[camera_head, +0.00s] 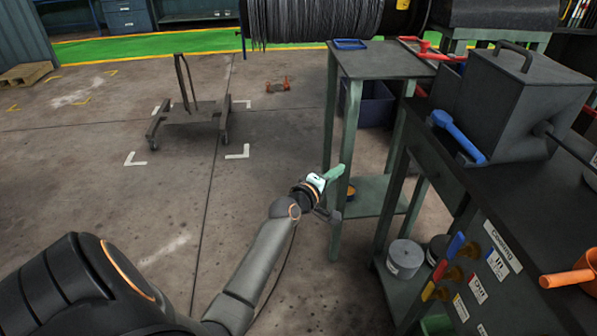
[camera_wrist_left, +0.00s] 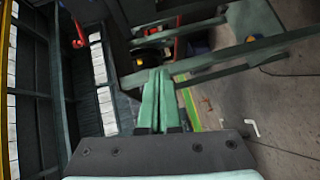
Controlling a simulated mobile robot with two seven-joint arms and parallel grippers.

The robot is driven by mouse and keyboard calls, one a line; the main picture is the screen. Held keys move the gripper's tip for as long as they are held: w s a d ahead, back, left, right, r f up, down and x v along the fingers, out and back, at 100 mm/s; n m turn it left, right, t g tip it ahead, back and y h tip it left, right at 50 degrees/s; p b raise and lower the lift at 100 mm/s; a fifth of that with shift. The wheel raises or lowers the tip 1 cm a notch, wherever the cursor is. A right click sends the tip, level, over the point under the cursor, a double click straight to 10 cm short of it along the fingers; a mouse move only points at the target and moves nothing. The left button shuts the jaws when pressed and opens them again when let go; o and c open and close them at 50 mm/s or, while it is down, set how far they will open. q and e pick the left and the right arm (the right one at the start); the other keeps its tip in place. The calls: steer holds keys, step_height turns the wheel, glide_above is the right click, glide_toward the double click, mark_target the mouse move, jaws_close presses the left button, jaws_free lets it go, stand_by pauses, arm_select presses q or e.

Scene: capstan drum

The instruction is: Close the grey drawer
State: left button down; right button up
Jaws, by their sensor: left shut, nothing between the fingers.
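My left gripper (camera_head: 336,173) has pale green fingers, pressed together with nothing between them. It is in front of a leg of the small side table (camera_head: 375,62), left of the dark workbench (camera_head: 520,185). In the left wrist view the shut fingers (camera_wrist_left: 157,98) point up the picture. I cannot clearly pick out an open grey drawer in either view. A grey-blue drawer cabinet (camera_head: 127,17) stands far off at the top left, with its fronts looking flush. My right gripper is not in view.
A grey metal box (camera_head: 520,100) and a blue-handled tool (camera_head: 458,135) are on the workbench. A cable drum (camera_head: 310,18) is at the back. A wheeled stand (camera_head: 188,118) is on the floor. Open floor lies to the left.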

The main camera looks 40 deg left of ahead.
arm_select(q)
steer(key=s+a+r, duration=0.1)
steer(key=s+r, duration=0.1)
steer(key=s, duration=0.9)
steer(key=shift+s+a+p, duration=0.25)
steer(key=shift+s+p, duration=0.1)
steer(key=shift+p, duration=0.1)
steer(key=s+d+f+m+g+h+p, duration=0.2)
steer(key=s+d+f+m+g+p, duration=0.1)
steer(key=s+d+f+m, duration=0.4)
steer(key=s+d+f+m+g+h+p, duration=0.2)
steer(key=s+d+f+m+g+p, duration=0.2)
steer(key=s+d+f+m, duration=0.3)
steer(key=s+d+m+p, duration=0.1)
steer(key=s+d+m, duration=0.3)
steer(key=d, duration=0.4)
steer(key=shift+s+d+f+m, duration=0.2)
steer(key=shift+s+d+m, duration=0.1)
steer(key=shift+m, duration=0.4)
